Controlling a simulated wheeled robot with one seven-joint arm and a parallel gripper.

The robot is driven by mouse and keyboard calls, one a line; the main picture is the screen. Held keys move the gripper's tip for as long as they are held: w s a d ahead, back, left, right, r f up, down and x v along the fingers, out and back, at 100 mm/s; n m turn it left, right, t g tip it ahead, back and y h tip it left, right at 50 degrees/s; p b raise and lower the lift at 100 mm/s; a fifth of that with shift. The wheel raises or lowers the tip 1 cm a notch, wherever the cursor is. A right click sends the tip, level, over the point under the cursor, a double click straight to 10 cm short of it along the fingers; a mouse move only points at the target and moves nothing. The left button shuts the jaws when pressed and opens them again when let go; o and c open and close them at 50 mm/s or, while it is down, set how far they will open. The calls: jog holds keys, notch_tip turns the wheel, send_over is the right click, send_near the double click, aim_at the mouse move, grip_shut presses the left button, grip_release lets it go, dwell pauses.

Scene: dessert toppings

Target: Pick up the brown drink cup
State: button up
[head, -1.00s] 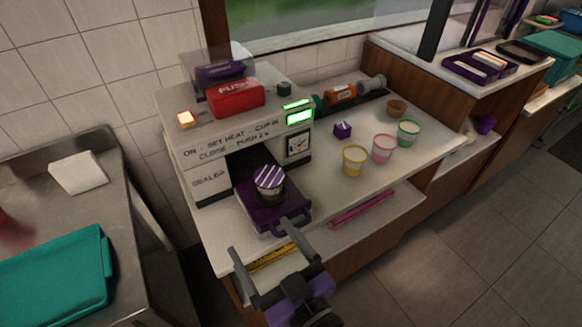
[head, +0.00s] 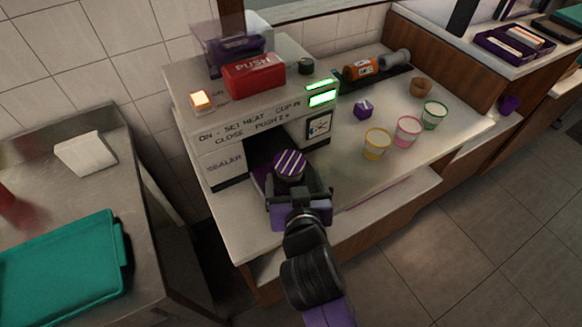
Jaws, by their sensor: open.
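A cup with a purple-and-white striped top (head: 290,164) stands at the mouth of the sealer (head: 225,160), on its purple tray (head: 260,183). Its lower body is mostly hidden behind my gripper, so its colour there is hard to tell. My gripper (head: 299,193) is open, right in front of this cup, with a finger to either side; I cannot tell if they touch it. A small brown cup (head: 421,88) stands at the back right of the counter, well away from my gripper.
Yellow (head: 376,144), pink (head: 407,131) and green (head: 433,115) rimmed cups stand right of the sealer. A teal tray (head: 65,265) is at left.

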aim_at(290, 163)
jog(key=shift+a+p+x, duration=0.15)
jog(key=shift+p+x, duration=0.15)
jog(key=shift+x, duration=0.9)
jog(key=shift+a+p+x, duration=0.15)
jog(key=shift+p+x, duration=0.15)
jog(key=shift+x, duration=0.95)
jog(key=c, duration=1.7)
notch_tip(290, 163, up, 20)
jog(key=shift+s+b, duration=0.1)
jog(key=shift+b, duration=0.45)
